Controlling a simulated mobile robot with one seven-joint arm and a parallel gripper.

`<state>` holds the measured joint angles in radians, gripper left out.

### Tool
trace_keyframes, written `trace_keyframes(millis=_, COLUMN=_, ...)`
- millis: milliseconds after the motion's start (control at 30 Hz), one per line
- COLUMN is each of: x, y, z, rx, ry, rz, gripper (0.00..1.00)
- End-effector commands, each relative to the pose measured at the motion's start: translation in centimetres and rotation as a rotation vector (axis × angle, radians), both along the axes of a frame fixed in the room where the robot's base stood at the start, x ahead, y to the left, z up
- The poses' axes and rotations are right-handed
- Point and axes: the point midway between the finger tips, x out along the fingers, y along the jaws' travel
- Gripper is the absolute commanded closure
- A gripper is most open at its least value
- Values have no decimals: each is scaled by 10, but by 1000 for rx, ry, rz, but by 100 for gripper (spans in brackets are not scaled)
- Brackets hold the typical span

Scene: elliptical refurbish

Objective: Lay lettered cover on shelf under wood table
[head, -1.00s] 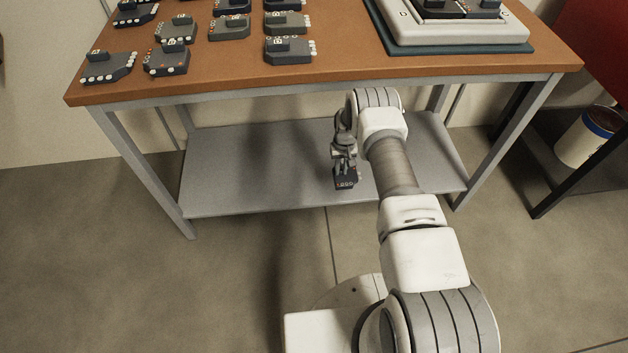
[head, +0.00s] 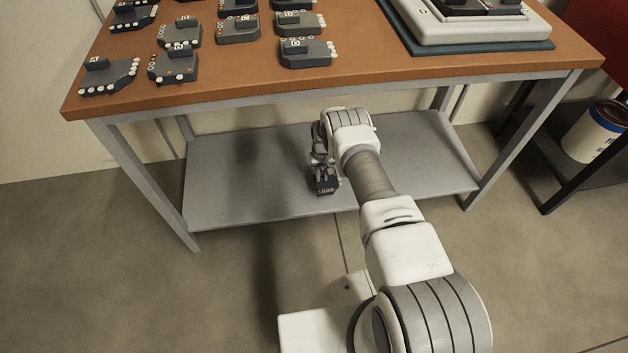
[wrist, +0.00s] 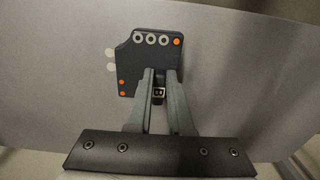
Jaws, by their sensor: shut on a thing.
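The lettered cover is a dark block with pale and orange dots; it shows in the wrist view (wrist: 148,52) with a small letter tag between the fingertips. My gripper (wrist: 159,82) is shut on it. In the head view the cover (head: 326,187) hangs below my gripper (head: 322,168), over the front part of the grey shelf (head: 240,190) under the wood table (head: 250,81). Whether the cover touches the shelf cannot be told. The fingers hide part of the cover.
Several similar dark covers (head: 175,66) lie on the tabletop, with a pale tray (head: 440,32) on a teal mat at right. The shelf looks otherwise bare. A table leg (head: 150,185) stands at left and another (head: 510,145) at right. A white-and-blue can (head: 592,135) stands on a dark rack.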

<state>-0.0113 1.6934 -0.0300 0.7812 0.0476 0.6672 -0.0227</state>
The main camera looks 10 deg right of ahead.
Motion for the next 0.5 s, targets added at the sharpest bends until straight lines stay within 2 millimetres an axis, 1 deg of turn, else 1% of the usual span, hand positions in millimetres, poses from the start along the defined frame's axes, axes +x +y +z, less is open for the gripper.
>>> trace_keyframes(millis=200, x=-1, y=1, z=-8, rx=0, ry=0, rz=-1, gripper=100)
trace_keyframes(millis=267, x=-2, y=1, z=-15, rx=0, ry=0, rz=-1, gripper=100)
trace_keyframes(millis=400, x=-6, y=1, z=-38, rx=-1, ry=1, rz=0, gripper=100)
trace_keyframes(millis=500, x=-6, y=1, z=-45, rx=-1, ry=-1, rz=0, gripper=100)
